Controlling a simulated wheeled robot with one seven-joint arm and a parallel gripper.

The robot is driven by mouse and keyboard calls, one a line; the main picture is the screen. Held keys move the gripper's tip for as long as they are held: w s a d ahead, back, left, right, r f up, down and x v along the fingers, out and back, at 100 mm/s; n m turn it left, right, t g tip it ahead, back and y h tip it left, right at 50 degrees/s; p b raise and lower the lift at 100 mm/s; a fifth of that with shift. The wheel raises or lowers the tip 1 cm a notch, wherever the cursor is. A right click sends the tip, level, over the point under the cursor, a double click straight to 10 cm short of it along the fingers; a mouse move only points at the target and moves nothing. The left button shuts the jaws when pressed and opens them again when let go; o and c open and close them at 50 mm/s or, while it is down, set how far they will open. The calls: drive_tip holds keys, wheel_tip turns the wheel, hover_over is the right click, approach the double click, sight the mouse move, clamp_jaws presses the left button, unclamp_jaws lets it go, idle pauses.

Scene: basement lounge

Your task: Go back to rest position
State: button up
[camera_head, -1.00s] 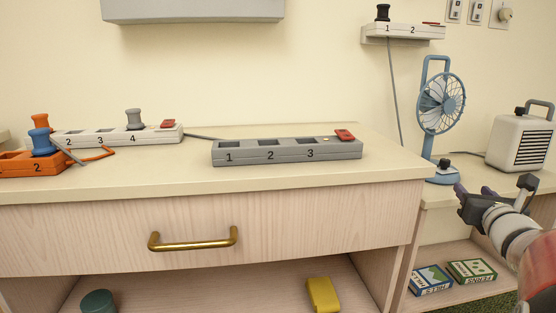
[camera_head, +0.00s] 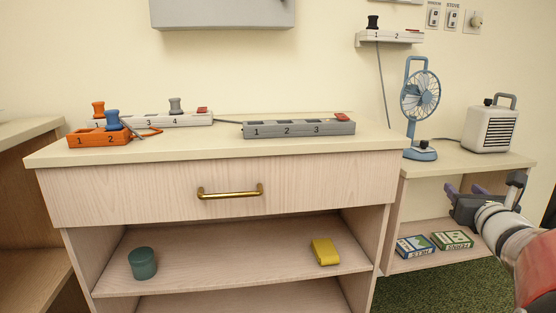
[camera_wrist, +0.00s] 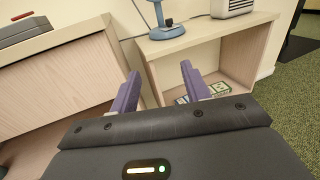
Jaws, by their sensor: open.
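My gripper (camera_head: 465,190) is at the right of the head view, in front of the lower side cabinet and apart from it. In the wrist view its two purple fingers (camera_wrist: 157,88) stand apart with nothing between them. Beyond the fingertips are the side cabinet's open shelf and the wooden side of the drawer cabinet. My arm enters from the lower right of the head view.
The drawer cabinet (camera_head: 130,193) carries a grey power strip (camera_head: 300,130), a white strip (camera_head: 190,121) and an orange strip (camera_head: 97,138) with plugs. The side cabinet (camera_head: 490,166) holds a blue fan (camera_head: 420,100) and a white heater (camera_head: 492,128). Green carpet (camera_head: 440,290) is clear at lower right.

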drive_tip(key=a+n+g+y+p, duration=0.1)
drive_tip(key=a+n+y, duration=0.65)
drive_tip(key=a, duration=0.65)
drive_tip(key=s+a+f+n+g+y+p, duration=0.1)
drive_tip(key=s+a+f+n+g, duration=0.2)
drive_tip(key=a+n, duration=0.5)
drive_tip(key=s+a+f+n+g+y+p, duration=0.1)
drive_tip(key=s+a+n+g, duration=0.2)
drive_tip(key=s+a+n, duration=0.3)
drive_tip(key=s+a+f+n+g+h+p, duration=0.1)
drive_tip(key=s+f+n+g+h, duration=0.1)
drive_tip(key=s+n, duration=0.4)
drive_tip(key=s+a+f+n+g+h+p, duration=0.1)
drive_tip(key=s+f+n+g+h, duration=0.1)
drive_tip(key=s+n, duration=0.5)
wheel_tip(320, 180, down, 2)
drive_tip(key=n+h, duration=0.1)
drive_tip(key=n, duration=0.3)
drive_tip(key=shift+g, duration=0.3)
